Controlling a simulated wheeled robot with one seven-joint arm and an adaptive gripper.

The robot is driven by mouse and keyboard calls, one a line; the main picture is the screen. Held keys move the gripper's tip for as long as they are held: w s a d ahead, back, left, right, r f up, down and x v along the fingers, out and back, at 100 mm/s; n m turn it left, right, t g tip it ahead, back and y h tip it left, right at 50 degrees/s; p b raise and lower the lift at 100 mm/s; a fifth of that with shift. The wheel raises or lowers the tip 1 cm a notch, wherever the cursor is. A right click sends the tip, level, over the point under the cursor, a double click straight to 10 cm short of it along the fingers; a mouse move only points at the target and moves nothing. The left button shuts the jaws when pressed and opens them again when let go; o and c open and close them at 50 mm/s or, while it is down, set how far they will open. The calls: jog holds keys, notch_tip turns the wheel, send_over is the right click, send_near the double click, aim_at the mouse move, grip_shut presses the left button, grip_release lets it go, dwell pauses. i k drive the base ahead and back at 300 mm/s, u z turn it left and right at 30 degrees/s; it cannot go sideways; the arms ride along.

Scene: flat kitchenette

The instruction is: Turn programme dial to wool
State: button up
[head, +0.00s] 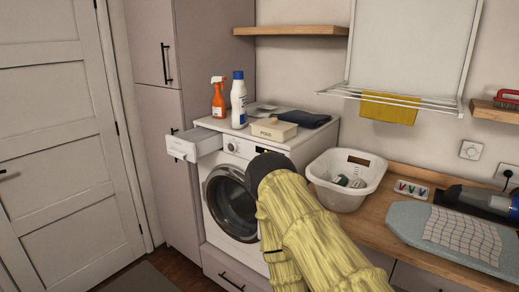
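The white washing machine (213,170) stands between the tall cupboard and the counter, its round door (228,205) shut. A small round knob that looks like the programme dial (232,147) is on the upper front panel; its setting is too small to read. A lit display (262,151) shows to its right, partly cut off by my arm. My yellow-sleeved arm reaches up to the right part of the machine's front. My gripper is hidden beyond the dark end of the arm, so I cannot see its fingers or whether they touch anything.
The detergent drawer (190,146) is pulled out at the machine's upper left. An orange spray bottle (218,100), a white bottle (238,100), a box (273,129) and dark folded cloth (304,118) stand on top. A white basket (345,196) is on the counter at right.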

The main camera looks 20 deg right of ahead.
aim_at(232, 147)
jog(key=z, duration=1.6)
jog(key=i, duration=1.2)
jog(key=u, duration=0.8)
